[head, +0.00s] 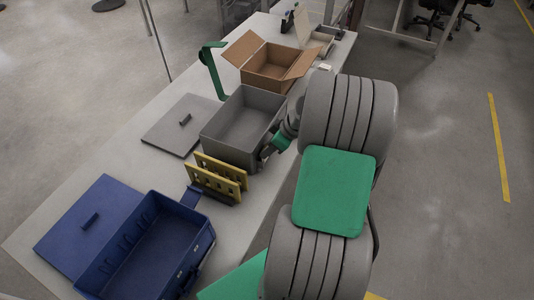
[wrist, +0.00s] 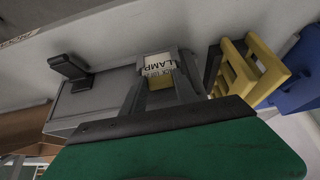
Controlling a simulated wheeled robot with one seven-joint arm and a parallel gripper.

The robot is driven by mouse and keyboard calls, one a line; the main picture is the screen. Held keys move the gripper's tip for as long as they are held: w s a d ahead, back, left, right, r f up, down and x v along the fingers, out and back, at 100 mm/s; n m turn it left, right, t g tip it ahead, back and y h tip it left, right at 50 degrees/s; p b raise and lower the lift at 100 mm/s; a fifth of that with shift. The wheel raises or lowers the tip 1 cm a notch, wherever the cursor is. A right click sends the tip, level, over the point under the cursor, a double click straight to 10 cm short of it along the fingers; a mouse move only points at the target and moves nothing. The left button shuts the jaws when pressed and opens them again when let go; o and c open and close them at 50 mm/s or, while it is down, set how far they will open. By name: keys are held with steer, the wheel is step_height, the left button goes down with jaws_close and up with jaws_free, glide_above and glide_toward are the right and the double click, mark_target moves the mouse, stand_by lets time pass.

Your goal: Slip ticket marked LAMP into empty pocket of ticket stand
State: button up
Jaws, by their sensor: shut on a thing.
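The ticket marked LAMP (wrist: 158,65) shows in the wrist view between my fingers, white with dark lettering and a yellow part. My gripper (wrist: 163,86) is shut on it. In the head view my gripper (head: 268,151) is beside the near right corner of the grey box, and the ticket cannot be made out there. The yellow ticket stand (head: 216,184) has two upright slotted plates and stands between the grey box and the blue box. It also shows in the wrist view (wrist: 245,72), to the right of the ticket and apart from it. Its empty pocket cannot be made out.
An open grey box (head: 240,122) stands behind the stand, with a flat grey lid (head: 178,127) to its left. An open blue box (head: 130,262) and blue lid (head: 88,222) are at the front. A cardboard box (head: 268,68) and green bent piece (head: 211,72) stand farther back.

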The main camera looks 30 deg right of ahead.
steer(key=shift+s+a+f, duration=0.1)
steer(key=shift+f, duration=0.05)
steer(key=shift+c, duration=1)
steer(key=shift+r+p, duration=1.8)
steer(key=shift+r, duration=1.35)
